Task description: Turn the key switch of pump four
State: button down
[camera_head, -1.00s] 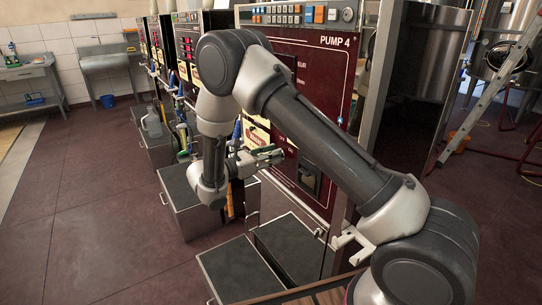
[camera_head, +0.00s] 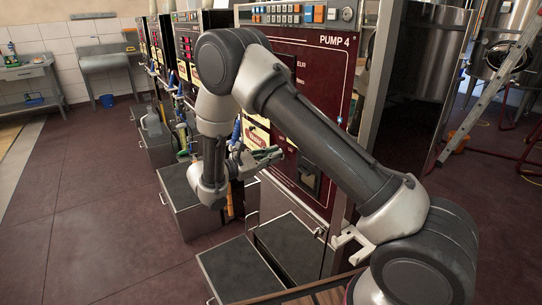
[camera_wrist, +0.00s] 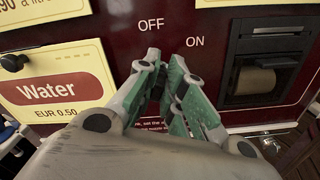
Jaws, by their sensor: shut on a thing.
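Pump four (camera_head: 335,65) is a dark red panel labelled "PUMP 4". In the wrist view its front (camera_wrist: 205,15) carries the white words OFF and ON, just above my fingertips. My gripper (camera_head: 278,154) is at the lower left of this panel. In the wrist view my gripper's green-padded fingers (camera_wrist: 166,62) are close together at the panel, just below and between OFF and ON. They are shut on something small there. The key switch itself is hidden behind the fingertips, so its angle cannot be told.
In the wrist view a yellow "Water" card (camera_wrist: 45,88) lies left of my fingers and a slot with a paper roll (camera_wrist: 258,78) lies right. A grey box (camera_head: 240,268) stands below the pump. The floor at left (camera_head: 95,200) is clear.

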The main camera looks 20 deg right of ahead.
jog(key=shift+s+f+m, duration=0.15)
jog(key=shift+m, duration=1.7)
jog(key=shift+s+f+m, duration=0.1)
jog(key=shift+s+m, duration=0.05)
jog(key=shift+m, duration=1.7)
jog(key=c, duration=1.5)
grip_release()
jog(key=v, duration=1.2)
